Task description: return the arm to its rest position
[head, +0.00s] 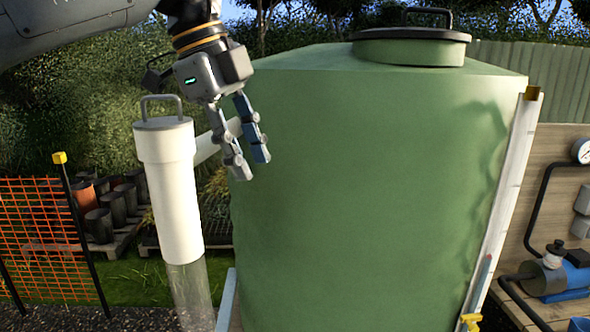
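My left arm (70,22) comes in from the upper left. My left gripper (251,167) hangs fingers down in front of the upper left part of the green tank (370,190). Its two fingers are apart with nothing held between them. A white side pipe (207,149) passes behind the fingers and joins a white upright pipe (175,200) to the left of the gripper. The upright pipe has a grey cap with a handle (162,110) and a clear lower section (190,295). My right gripper is not in view.
The tank has a dark-rimmed lid (410,48) with a handle. A blue pump (560,275) and gauge (582,150) are at right. Orange mesh fencing (40,225) and pots (98,224) are at left.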

